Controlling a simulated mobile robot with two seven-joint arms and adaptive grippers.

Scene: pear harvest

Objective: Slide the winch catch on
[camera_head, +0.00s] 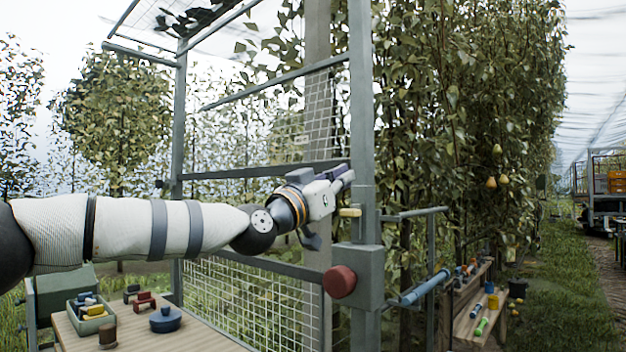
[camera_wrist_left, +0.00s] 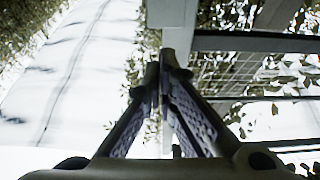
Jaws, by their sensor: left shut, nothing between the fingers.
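A grey box (camera_head: 371,262) with a round red knob (camera_head: 339,281) is fixed to the grey metal post (camera_head: 361,90). A small pale yellow piece (camera_head: 350,212) juts from the post just above the box; I cannot tell for sure which part is the winch catch. My left gripper (camera_head: 347,176) is shut and empty, its tips at the post, a little above the yellow piece. I cannot tell whether they touch the post. In the left wrist view the closed fingertips (camera_wrist_left: 167,62) point at a grey upright. My right gripper is not in view.
A wooden table (camera_head: 190,335) at lower left carries a tray (camera_head: 91,318) of small parts, a blue pot (camera_head: 165,320) and red and dark blocks. A wire mesh panel (camera_head: 250,302) stands behind. A bench with tools (camera_head: 480,310) and hanging pears (camera_head: 491,182) are at right.

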